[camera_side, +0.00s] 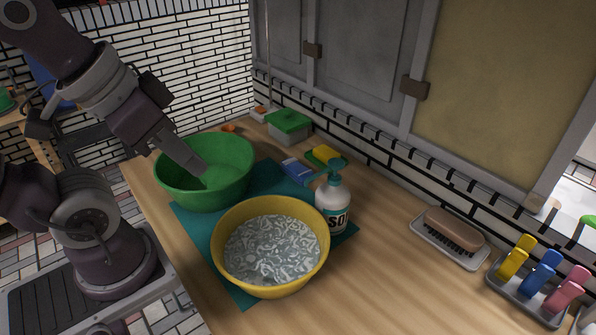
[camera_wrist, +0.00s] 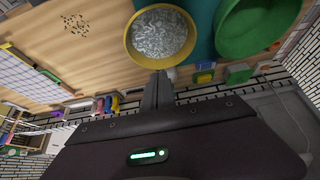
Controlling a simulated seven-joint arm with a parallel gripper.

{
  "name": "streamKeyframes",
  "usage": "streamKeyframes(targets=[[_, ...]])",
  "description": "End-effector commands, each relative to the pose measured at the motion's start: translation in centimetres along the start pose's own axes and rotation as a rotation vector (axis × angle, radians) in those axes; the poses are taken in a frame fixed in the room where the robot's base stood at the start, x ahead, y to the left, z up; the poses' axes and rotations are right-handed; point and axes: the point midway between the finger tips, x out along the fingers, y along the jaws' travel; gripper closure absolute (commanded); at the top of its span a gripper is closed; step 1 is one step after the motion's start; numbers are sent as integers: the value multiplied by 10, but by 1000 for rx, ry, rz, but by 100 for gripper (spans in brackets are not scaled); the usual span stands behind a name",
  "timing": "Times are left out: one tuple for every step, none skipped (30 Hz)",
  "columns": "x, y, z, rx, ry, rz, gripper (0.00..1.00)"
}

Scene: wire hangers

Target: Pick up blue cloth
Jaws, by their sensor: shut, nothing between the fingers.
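A small flat blue folded item (camera_side: 298,172), which looks like the blue cloth, lies on the teal mat's far edge, left of the yellow sponge. A small blue patch (camera_wrist: 204,78) beside the green basin in the wrist view seems to be the same item. My gripper (camera_side: 202,170) is over the green basin (camera_side: 222,182) in the side view, to the left of the blue item and apart from it. In the wrist view my gripper (camera_wrist: 157,80) points up the picture with its fingers together, holding nothing.
A yellow bowl of foamy water (camera_side: 268,250) and a soap bottle (camera_side: 333,205) stand on the teal mat (camera_side: 195,222). A yellow sponge (camera_side: 325,153) and a green-lidded box (camera_side: 288,126) are behind. A brush tray (camera_side: 449,240) and pegs (camera_side: 540,272) are right.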

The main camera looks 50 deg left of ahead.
Motion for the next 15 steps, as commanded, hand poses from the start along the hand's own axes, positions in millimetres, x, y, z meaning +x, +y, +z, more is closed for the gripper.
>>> streamKeyframes(targets=[[0,0,0,0,0,0,100],[0,0,0,0,0,0,94],[0,0,0,0,0,0,86],[0,0,0,0,0,0,80],[0,0,0,0,0,0,74],[0,0,0,0,0,0,67],[0,0,0,0,0,0,61],[0,0,0,0,0,0,55],[0,0,0,0,0,0,47],[0,0,0,0,0,0,41],[0,0,0,0,0,0,35],[0,0,0,0,0,0,27],[0,0,0,0,0,0,26],[0,0,0,0,0,0,26],[0,0,0,0,0,0,26]])
